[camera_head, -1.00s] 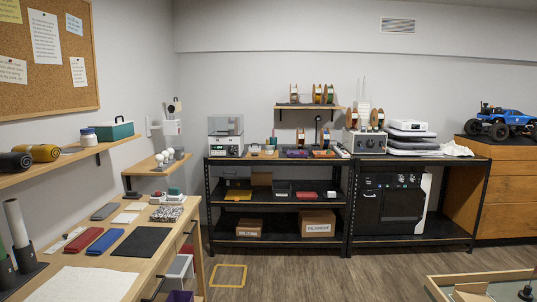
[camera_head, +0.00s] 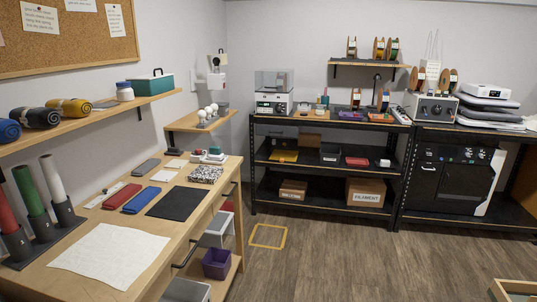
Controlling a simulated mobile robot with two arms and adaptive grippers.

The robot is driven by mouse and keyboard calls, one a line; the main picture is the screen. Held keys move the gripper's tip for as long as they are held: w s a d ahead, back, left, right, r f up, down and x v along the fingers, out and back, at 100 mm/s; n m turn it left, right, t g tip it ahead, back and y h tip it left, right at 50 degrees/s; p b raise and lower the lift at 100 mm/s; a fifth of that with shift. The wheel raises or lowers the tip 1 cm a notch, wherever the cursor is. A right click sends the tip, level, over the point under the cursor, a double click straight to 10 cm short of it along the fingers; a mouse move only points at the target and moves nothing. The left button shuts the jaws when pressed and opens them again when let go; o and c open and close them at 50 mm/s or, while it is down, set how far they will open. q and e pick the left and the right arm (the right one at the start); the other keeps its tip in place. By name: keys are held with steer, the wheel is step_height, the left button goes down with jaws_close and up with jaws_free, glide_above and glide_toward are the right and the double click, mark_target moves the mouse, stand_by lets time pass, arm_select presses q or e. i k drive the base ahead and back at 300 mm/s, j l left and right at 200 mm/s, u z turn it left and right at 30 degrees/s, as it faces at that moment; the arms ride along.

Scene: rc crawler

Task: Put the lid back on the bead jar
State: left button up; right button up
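A small white and blue jar (camera_head: 125,92) stands upright on the wooden wall shelf at the left, beside a teal box. It may be the bead jar, but it is too small to tell what is in it or whether its top is covered. I cannot make out a separate loose lid anywhere. Neither of my grippers shows in the head view.
A wooden workbench (camera_head: 100,222) at the left holds a white cloth (camera_head: 110,255), a black mat (camera_head: 180,203) and blue and red cases. The teal box (camera_head: 153,87) and rolls share the wall shelf. A black rack (camera_head: 325,185) stands at the back. The floor (camera_head: 340,265) in the middle is clear.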

mark_target(320, 111)
steer(key=i+l+z, duration=0.3)
steer(key=i, duration=0.8)
steer(key=i+z, duration=0.3)
steer(key=i, duration=0.85)
steer(key=i+u, duration=0.15)
steer(key=i, duration=0.45)
steer(key=i+u, duration=0.15)
steer(key=i, duration=0.4)
steer(key=i+l+u, duration=0.1)
steer(key=i, duration=0.5)
steer(key=i+l+u, duration=0.15)
steer(key=i, duration=0.4)
steer(key=i+j, duration=0.2)
steer(key=i, duration=0.2)
steer(key=i+j, duration=0.15)
steer(key=i, duration=0.2)
